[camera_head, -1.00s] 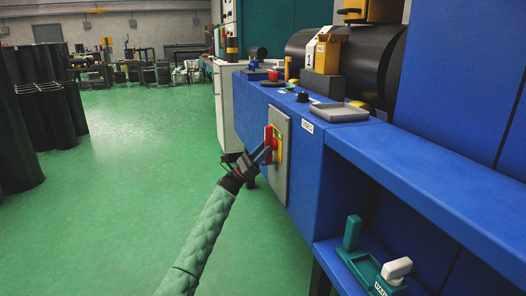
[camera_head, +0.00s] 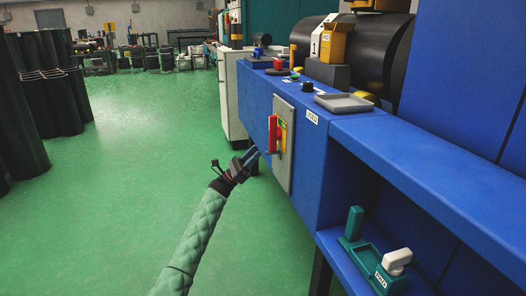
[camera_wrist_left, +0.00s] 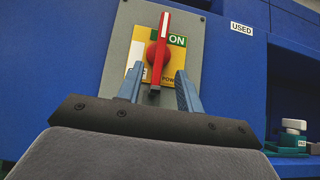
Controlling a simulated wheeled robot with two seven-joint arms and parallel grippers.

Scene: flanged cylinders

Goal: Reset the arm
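My left arm comes in from the bottom in a green padded sleeve. My left gripper (camera_head: 250,158) is in front of the blue machine, just left of and below the red switch handle (camera_head: 272,134). In the left wrist view the gripper (camera_wrist_left: 160,88) has its two fingers apart, with nothing held between them. The red handle (camera_wrist_left: 160,50) stands upright on a yellow plate with a green ON label, on a grey panel (camera_wrist_left: 120,50). The handle's lower end shows between the fingertips in that picture, but the gripper looks apart from it in the head view. My right gripper is out of view.
The blue machine (camera_head: 400,150) fills the right side, with a grey tray (camera_head: 343,103) on its ledge and a teal holder (camera_head: 368,262) on the lower shelf. Dark cylinders (camera_head: 50,100) stand at the left. Green floor (camera_head: 140,150) between is clear.

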